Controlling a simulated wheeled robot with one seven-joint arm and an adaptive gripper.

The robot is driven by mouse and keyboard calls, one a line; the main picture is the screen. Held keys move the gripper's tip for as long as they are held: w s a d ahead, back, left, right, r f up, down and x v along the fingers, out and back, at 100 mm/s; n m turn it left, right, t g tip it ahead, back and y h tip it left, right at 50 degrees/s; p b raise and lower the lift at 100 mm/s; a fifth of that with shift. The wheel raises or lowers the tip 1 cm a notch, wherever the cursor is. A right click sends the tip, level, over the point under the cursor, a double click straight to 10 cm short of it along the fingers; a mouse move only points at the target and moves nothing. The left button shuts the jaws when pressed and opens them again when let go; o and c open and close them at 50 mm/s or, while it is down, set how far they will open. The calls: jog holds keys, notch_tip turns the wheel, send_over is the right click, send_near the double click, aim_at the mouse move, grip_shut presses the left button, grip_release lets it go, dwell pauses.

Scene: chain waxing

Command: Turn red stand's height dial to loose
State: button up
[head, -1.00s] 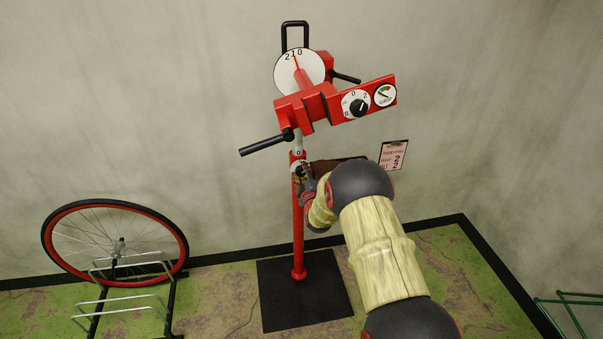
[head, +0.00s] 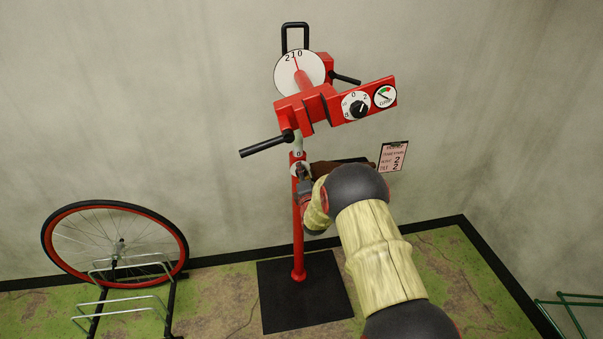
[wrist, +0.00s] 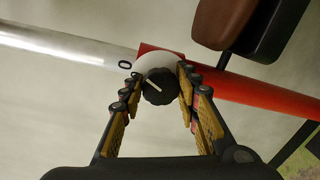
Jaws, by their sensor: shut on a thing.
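The red stand (head: 298,230) rises upright from a dark base plate. Its height dial is a black knob (wrist: 160,87) with a white pointer line on a white round face (wrist: 158,63), on the red collar at the top of the post. In the wrist view the pointer slants, and a "0" shows left of the face; other marks are hidden or too small to read. My gripper (wrist: 160,75) is shut on the knob, one finger on each side. In the head view my gripper (head: 303,174) is at the collar, partly covering the dial.
The red clamp head (head: 320,103) with other dials and black handles is just above my gripper. A brown saddle-like part (wrist: 225,20) is close by. A clipboard (head: 393,156) hangs on the wall. A wheel (head: 113,207) in a rack stands left.

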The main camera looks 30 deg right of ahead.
jog(key=shift+a+f, duration=0.1)
jog(key=shift+f, duration=0.1)
dwell(0.4)
jog(key=o, duration=0.9)
jog(key=shift+o, duration=1.2)
jog(key=shift+r, duration=0.1)
jog(key=v, duration=1.2)
